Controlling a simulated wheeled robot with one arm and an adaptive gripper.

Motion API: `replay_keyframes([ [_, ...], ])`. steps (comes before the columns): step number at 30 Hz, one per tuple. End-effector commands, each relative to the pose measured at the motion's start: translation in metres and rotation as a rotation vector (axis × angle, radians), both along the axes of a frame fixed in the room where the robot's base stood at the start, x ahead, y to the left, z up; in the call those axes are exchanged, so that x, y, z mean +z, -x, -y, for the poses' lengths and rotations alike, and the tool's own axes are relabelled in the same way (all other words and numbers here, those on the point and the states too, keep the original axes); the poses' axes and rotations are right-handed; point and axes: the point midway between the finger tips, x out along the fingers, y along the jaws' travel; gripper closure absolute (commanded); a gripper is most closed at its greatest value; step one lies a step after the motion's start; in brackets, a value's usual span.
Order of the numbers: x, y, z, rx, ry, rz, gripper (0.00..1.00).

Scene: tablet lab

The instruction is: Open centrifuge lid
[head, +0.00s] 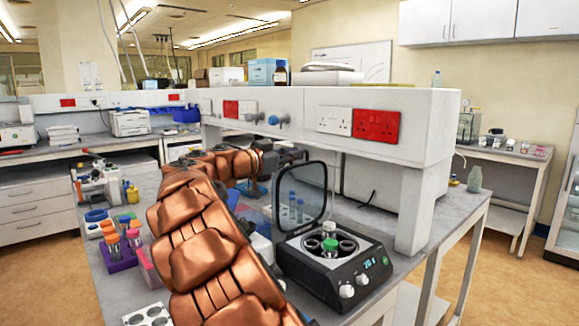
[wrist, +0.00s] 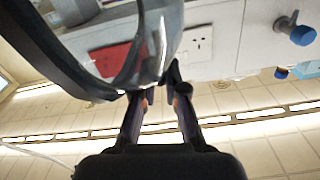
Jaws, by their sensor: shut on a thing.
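The centrifuge (head: 340,281) is a black box with knobs and a small display, standing on the bench right of my arm. Its clear lid with a dark rim (head: 324,190) stands up, tilted open, over the tube wells; tubes show in and behind it. My gripper (head: 297,156) is at the lid's upper edge, its far side partly hidden by the lid. In the wrist view the lid (wrist: 150,45) fills the upper left, and my gripper (wrist: 158,88) is shut on its rim between the two fingertips.
A raised white shelf with sockets (head: 317,97) stands right behind the centrifuge. A purple tube rack (head: 119,257) and a white holder with round wells (head: 147,317) are on the bench left of my arm. Some bare bench lies right of the centrifuge.

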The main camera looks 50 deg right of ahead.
Motion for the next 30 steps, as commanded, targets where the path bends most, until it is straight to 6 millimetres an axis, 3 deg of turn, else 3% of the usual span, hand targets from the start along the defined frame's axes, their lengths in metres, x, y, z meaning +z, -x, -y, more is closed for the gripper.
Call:
replay_keyframes([
  [15, 0.0008, 0.0039, -0.001, 0.001, 0.003, 0.017, 1.0],
  [16, 0.0008, 0.0039, -0.001, 0.001, 0.003, 0.018, 0.86],
  [22, 0.0006, 0.0039, -0.001, 0.001, 0.003, 0.017, 0.65],
  [30, 0.0005, 0.0039, -0.001, 0.001, 0.003, 0.017, 0.65],
])
